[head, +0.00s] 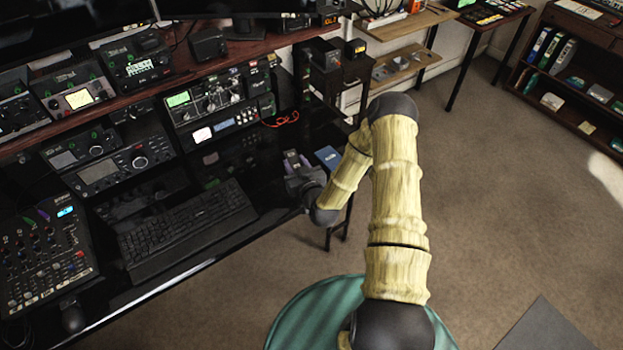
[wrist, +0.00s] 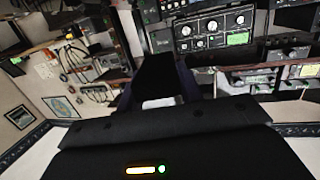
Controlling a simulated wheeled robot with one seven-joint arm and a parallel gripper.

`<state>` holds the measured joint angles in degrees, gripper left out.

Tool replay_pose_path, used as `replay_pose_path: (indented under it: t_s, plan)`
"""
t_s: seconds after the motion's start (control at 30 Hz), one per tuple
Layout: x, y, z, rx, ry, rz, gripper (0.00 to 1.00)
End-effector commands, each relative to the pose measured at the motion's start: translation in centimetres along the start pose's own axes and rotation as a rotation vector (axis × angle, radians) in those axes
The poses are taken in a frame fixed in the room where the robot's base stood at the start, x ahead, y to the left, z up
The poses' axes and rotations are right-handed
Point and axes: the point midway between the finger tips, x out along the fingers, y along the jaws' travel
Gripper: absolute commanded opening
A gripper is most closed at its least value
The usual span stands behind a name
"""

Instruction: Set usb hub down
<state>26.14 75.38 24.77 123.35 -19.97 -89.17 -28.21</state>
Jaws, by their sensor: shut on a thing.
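My gripper (head: 297,162) is over the right part of the black desk, to the right of the keyboard, with its purplish fingers pointing toward the radio racks. In the wrist view, the gripper (wrist: 160,88) is shut on a plain black block, which I take to be the usb hub (wrist: 156,72). The hub sticks out beyond the fingers. In the head view the hub cannot be made out against the dark desk and gripper. I cannot tell whether it touches the desk.
A black keyboard (head: 187,228) and a mixer (head: 45,255) lie to the left. Stacked radios (head: 215,105) stand behind, with a red cable (head: 283,118) nearby. Dark glossy desk shows between the keyboard and radios.

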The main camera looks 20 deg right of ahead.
Motion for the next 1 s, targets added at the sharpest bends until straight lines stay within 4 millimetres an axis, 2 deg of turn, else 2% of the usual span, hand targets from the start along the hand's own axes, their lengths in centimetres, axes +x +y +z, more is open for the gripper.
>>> replay_pose_path:
  t_s: [0.03,0.4,0.8,1.0]
  plan:
    - [0.7,0.0,1.4,-0.008,0.007,-0.018,0.13]
    - [3.6,0.1,3.8,-0.023,0.005,-0.123,0.13]
    - [5.8,0.3,5.3,-0.037,-0.009,-0.188,0.13]
    - [6.3,0.4,5.3,-0.037,-0.016,-0.201,0.13]
